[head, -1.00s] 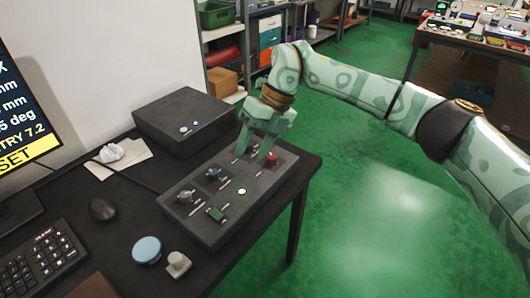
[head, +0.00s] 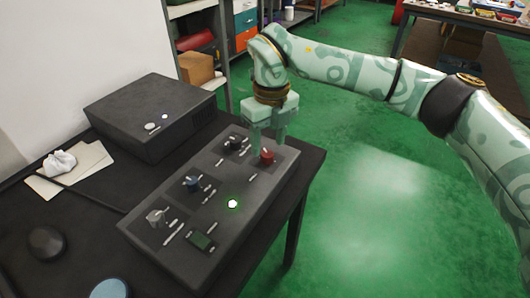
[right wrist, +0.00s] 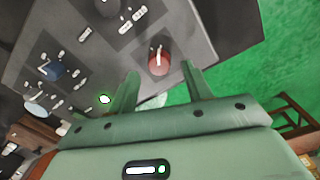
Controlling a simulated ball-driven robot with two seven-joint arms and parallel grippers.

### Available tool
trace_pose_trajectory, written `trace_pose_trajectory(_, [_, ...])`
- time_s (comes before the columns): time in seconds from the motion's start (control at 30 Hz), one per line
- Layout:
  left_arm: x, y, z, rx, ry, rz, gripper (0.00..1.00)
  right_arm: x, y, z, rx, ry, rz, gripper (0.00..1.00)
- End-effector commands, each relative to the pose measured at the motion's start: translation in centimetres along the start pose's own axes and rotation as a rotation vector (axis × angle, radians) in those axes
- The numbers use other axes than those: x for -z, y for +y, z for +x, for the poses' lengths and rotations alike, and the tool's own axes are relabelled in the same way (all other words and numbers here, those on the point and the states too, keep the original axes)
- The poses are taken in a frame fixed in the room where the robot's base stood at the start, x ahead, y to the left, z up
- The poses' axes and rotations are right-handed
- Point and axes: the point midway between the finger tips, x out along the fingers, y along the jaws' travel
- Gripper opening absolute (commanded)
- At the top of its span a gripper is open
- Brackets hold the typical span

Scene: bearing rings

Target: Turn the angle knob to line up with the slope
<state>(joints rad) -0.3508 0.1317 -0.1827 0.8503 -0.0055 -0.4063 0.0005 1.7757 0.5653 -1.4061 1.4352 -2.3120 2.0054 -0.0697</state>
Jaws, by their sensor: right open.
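A dark control box (head: 150,245) on the desk carries a grey knob (head: 156,217), a blue knob (head: 192,184), a black knob (head: 234,144) and a red knob (head: 267,156). Their labels are too small to read, so I cannot tell which is the angle knob. My right gripper (head: 267,146) is open, pointing down at the red knob. In the right wrist view the red knob (right wrist: 158,62) shows between and just beyond the two fingertips (right wrist: 160,72); I cannot tell whether they touch it. My left gripper is not in view.
A small green display (head: 201,241) and a lit green-ringed button (head: 232,204) are on the box. A larger dark box (head: 150,125) stands behind it. The floor right of the desk is open.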

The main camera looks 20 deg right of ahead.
Motion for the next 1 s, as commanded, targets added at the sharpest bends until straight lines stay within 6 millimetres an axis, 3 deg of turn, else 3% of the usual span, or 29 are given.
trace_pose_trajectory(0.03, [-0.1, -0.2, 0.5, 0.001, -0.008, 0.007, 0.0, 0.0, 0.0, 1.4, -0.001, 0.005, 0.0, 0.5])
trace_pose_trajectory(0.17, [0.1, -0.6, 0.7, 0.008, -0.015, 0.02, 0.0, 0.0, 0.0, 2.5, -0.001, 0.002, 0.0, 0.5])
trace_pose_trajectory(0.53, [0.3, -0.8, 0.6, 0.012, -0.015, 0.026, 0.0, 0.0, 0.0, 2.8, 0.0, -0.002, 0.0, 0.5])
trace_pose_trajectory(0.7, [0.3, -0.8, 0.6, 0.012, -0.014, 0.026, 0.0, 0.0, 0.0, 2.8, 0.0, -0.002, 0.001, 0.05])
trace_pose_trajectory(1.0, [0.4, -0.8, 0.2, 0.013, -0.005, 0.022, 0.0, 0.1, 0.0, 2.5, 0.001, -0.003, 0.024, 0.05])
